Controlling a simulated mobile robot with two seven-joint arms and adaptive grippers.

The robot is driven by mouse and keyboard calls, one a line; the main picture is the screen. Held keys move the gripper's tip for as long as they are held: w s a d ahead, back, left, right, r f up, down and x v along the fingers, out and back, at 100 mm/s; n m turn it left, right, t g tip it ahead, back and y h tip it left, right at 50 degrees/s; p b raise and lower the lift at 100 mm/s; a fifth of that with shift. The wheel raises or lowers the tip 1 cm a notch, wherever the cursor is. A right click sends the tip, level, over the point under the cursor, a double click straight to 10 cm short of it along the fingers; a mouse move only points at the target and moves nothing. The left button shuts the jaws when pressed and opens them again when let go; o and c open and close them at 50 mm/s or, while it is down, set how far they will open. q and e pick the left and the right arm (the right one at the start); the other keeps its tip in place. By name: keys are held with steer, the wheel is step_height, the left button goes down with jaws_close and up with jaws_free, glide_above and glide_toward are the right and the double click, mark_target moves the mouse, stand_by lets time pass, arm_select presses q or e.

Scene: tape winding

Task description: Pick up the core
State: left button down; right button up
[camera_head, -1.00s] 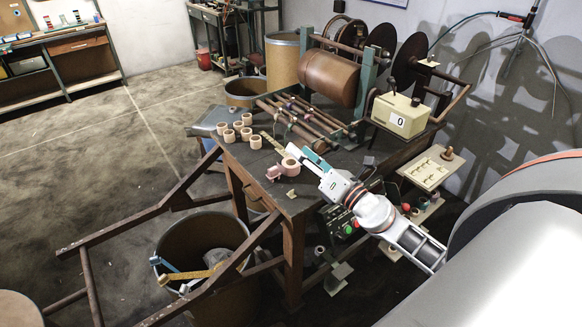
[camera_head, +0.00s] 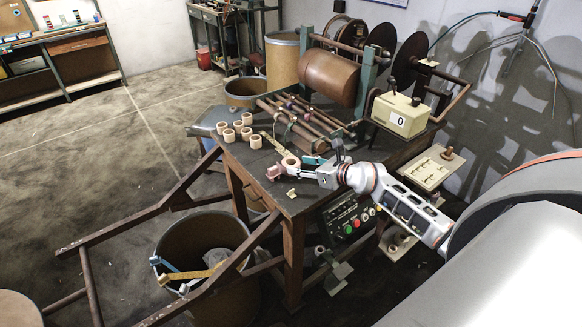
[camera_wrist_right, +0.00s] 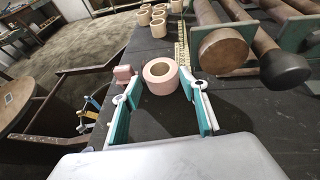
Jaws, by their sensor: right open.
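Several beige ring-shaped cores (camera_head: 238,130) stand near the left edge of the dark workbench top (camera_head: 330,180); they also show at the top of the right wrist view (camera_wrist_right: 158,14). The gripper's teal-padded fingers are open, one to each side of the ring's near part, with no clear contact. In the head view the right gripper (camera_head: 303,169) is low over the bench corner and partly hides this ring (camera_head: 290,162). My left gripper is not in view.
A small pink object (camera_wrist_right: 123,75) stands just left of the ring. A yellow ruler (camera_wrist_right: 182,58) and long rollers (camera_wrist_right: 228,50) lie to the right. A cream box marked 0 (camera_head: 400,115) stands at the bench's back right. A bin (camera_head: 205,240) stands below the left edge.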

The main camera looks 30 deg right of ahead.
mark_target(287, 163)
steer(key=shift+b+x, duration=0.4)
steer(key=shift+x, duration=2.4)
steer(key=shift+d, duration=0.1)
steer(key=c, duration=0.9)
steer(key=shift+o, duration=0.2)
